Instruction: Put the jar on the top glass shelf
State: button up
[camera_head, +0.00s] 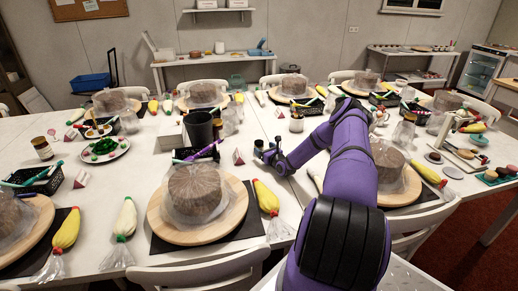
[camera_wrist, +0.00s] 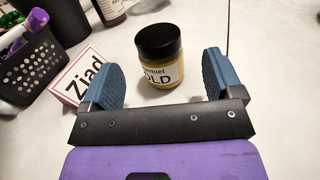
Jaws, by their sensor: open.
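In the wrist view, the jar (camera_wrist: 160,72) has a black lid, amber contents and a white label ending in "LD". It stands upright on the white table. My gripper (camera_wrist: 167,80) is open, with one blue ribbed finger on each side of the jar and a visible gap at both sides. How deep the jar sits between the fingers is hard to tell. In the head view, my gripper (camera_head: 271,157) is low over the middle table, and I cannot clearly make out the jar there. A glass-fronted cabinet (camera_head: 482,70) with shelves stands at the far right.
A name card "Ziad" (camera_wrist: 82,76) stands close to the left finger, with a black basket of pens (camera_wrist: 30,65) beyond. A dark bottle (camera_wrist: 110,8) is behind. A black cup (camera_head: 199,129) and a cake turntable (camera_head: 160,215) stand near my arm. Chairs line the tables.

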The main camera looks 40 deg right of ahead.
aim_at(262, 146)
jog(key=shift+x, duration=2.55)
jog(key=shift+c, duration=0.5)
jog(key=c, duration=1)
jog(key=shift+r, duration=0.2)
